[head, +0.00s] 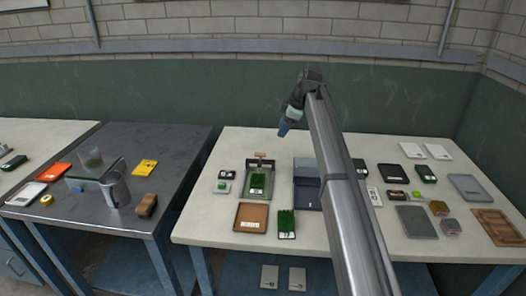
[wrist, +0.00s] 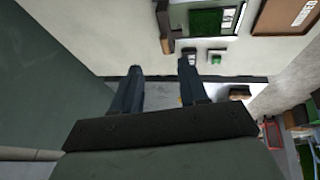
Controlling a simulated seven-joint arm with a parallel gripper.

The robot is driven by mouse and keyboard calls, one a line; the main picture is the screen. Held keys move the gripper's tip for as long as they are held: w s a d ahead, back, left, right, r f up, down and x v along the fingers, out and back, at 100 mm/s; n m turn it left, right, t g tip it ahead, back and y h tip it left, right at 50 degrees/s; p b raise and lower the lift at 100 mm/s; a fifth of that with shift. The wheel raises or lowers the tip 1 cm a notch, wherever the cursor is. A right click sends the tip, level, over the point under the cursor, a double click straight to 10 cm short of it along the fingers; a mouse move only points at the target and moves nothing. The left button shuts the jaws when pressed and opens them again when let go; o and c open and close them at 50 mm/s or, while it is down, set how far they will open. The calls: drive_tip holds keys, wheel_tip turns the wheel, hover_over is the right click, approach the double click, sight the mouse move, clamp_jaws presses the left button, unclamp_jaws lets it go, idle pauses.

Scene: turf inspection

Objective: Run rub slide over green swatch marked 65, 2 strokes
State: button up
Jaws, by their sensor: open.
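A green swatch (head: 258,182) with a small pale label lies in a grey frame (head: 247,194) on the white table; its number is too small to read. A tan-topped piece (head: 260,155), which may be the rub slide, stands at the frame's far end. In the wrist view the swatch (wrist: 205,22) and a brown block (wrist: 167,26) at the frame's end show near the top. My gripper (head: 283,131) is raised above the far side of the table, apart from the frame. Its two fingers (wrist: 161,68) are spread with nothing between them.
Another green swatch (head: 287,222) and a brown tray (head: 251,225) lie in front of the frame. Small blocks (head: 222,187) sit left of it. A dark blue-grey case (head: 306,190) stands right, partly behind my arm. More swatches and trays fill the right side. A green wall (head: 180,95) stands behind.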

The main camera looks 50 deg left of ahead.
drive_tip(key=s+a, duration=0.2)
approach(263, 154)
drive_tip(key=x, duration=0.8)
drive_tip(key=shift+s+a, duration=0.15)
drive_tip(key=shift+a, duration=0.3)
clamp_jaws()
idle(0.3)
